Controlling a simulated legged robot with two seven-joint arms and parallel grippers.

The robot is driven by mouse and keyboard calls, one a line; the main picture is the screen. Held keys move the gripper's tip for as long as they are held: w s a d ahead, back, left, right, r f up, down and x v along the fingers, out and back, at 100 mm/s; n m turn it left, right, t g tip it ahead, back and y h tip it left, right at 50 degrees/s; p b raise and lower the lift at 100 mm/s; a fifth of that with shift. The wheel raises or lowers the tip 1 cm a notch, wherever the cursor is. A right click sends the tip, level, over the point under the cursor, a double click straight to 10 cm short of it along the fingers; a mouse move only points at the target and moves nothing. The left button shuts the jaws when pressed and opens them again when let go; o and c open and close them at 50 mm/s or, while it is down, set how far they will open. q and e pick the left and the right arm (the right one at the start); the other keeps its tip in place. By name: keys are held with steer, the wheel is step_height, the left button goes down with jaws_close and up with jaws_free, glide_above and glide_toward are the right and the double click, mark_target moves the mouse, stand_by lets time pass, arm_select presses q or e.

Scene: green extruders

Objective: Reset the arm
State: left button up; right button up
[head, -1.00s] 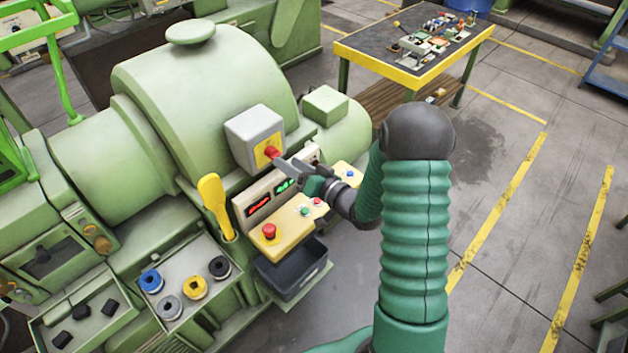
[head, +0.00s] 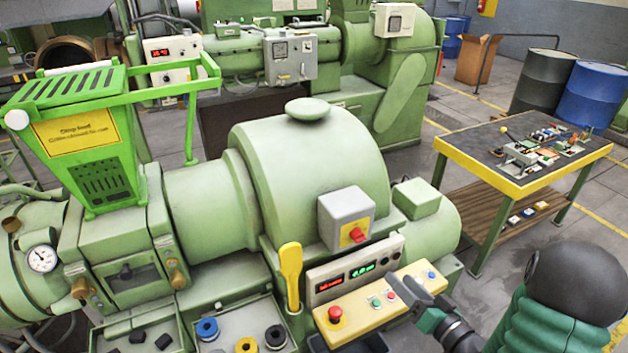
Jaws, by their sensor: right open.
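My right gripper (head: 405,290) is at the lower right of the head view, in front of the yellow control panel (head: 372,307) of the green extruder (head: 310,165). It is open and empty, its fingers pointing up and left, close to the panel's small buttons. I cannot tell whether it touches the panel. My green right arm comes in from the lower right corner. A grey box with a red switch (head: 357,235) sits above the panel, apart from the gripper. My left gripper is out of view.
A red button (head: 335,313) is on the panel's left end. A tray with blue, yellow and black rings (head: 232,325) is at the bottom. A yellow-edged table (head: 480,165) with parts stands at right, with open floor around it.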

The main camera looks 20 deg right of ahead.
steer(key=w+a+f+n+g+h, duration=0.2)
steer(key=w+a+f+n+g, duration=0.15)
steer(key=f+g, duration=0.35)
steer(key=s+a+f+n+g+b, duration=0.1)
steer(key=s+a+f+n+g, duration=0.1)
steer(key=s+a+g, duration=0.5)
steer(key=s+a, duration=0.4)
steer(key=a, duration=0.3)
steer(key=shift+a+f+y, duration=0.2)
steer(key=shift+a+y, duration=0.2)
steer(key=shift+a+n, duration=0.2)
steer(key=shift+n, duration=0.05)
